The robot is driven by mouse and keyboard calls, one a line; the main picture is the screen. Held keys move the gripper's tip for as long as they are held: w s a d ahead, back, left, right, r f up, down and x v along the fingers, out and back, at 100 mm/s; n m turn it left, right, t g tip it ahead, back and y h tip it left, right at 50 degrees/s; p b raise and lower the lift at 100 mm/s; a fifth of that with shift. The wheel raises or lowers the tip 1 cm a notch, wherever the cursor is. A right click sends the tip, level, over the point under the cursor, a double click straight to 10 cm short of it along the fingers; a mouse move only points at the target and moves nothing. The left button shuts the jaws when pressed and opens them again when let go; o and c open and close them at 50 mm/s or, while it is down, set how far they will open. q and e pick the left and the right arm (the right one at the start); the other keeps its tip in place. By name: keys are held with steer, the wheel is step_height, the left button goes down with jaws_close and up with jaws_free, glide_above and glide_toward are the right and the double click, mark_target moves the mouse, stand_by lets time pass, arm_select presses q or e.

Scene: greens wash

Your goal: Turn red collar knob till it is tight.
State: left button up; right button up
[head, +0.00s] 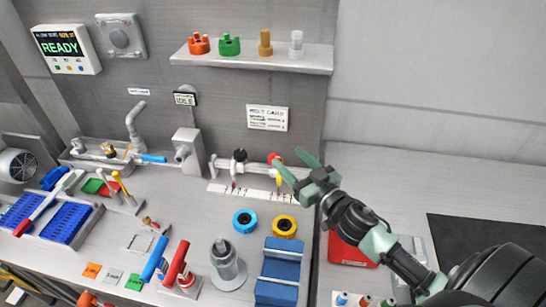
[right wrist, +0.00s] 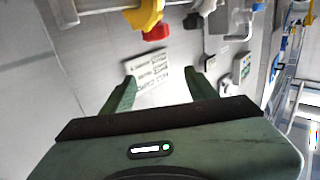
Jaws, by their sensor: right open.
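The red knob (head: 275,158) sits at the right end of the white pipe run on the bench, just above a yellow part (head: 279,181). In the right wrist view the red knob (right wrist: 157,33) and the yellow part (right wrist: 143,17) show at the top, beyond the fingertips. My right gripper (head: 289,161) is open, with its green fingers reaching left close to the red knob. In the right wrist view the gap between the fingers (right wrist: 160,82) is empty. Contact with the knob does not show. My left gripper is not in view.
A shelf (head: 250,58) with several coloured fittings hangs above. A blue ring (head: 245,222), a yellow ring (head: 284,226), a blue rack (head: 279,270) and a grey stand (head: 227,268) stand in front of the pipe. A red box (head: 350,252) lies below my right arm.

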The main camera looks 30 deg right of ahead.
steer(key=w+f, duration=0.1)
steer(key=w, duration=0.1)
steer(key=w+f, duration=0.1)
steer(key=w, duration=0.2)
steer(key=w+a+f+p, duration=0.1)
steer(key=w+f, duration=0.1)
steer(key=shift+w+a+f, duration=0.1)
steer(key=shift+w, duration=0.2)
steer(key=shift+c, duration=0.4)
jaws_close()
steer(key=shift+n+y, duration=0.4)
steer(key=shift+y, duration=0.2)
